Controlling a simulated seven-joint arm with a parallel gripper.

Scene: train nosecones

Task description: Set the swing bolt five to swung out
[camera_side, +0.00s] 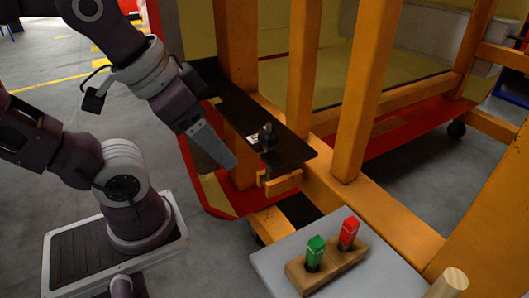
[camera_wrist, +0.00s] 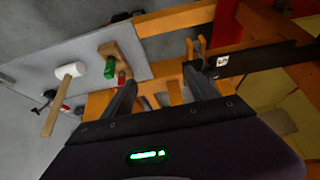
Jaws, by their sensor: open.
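A dark plate (camera_side: 290,150) is fixed to the orange frame in the side view. A small black upright fitting (camera_side: 266,138) stands on it beside a white label (camera_side: 251,138); this looks like the swing bolt, but its exact position is too small to tell. In the wrist view the dark bar (camera_wrist: 262,56) carries a white numbered label (camera_wrist: 222,61), right of my fingers. My gripper (camera_side: 232,163) is left of the plate and apart from the fitting. Its two fingers show spread and empty in the wrist view (camera_wrist: 160,78).
Orange posts (camera_side: 362,90) rise close behind the plate. A grey table (camera_side: 275,268) at the front holds a wooden block (camera_side: 330,268) with green (camera_side: 315,250) and red (camera_side: 348,232) pieces. A white-headed mallet (camera_wrist: 70,71) shows in the wrist view.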

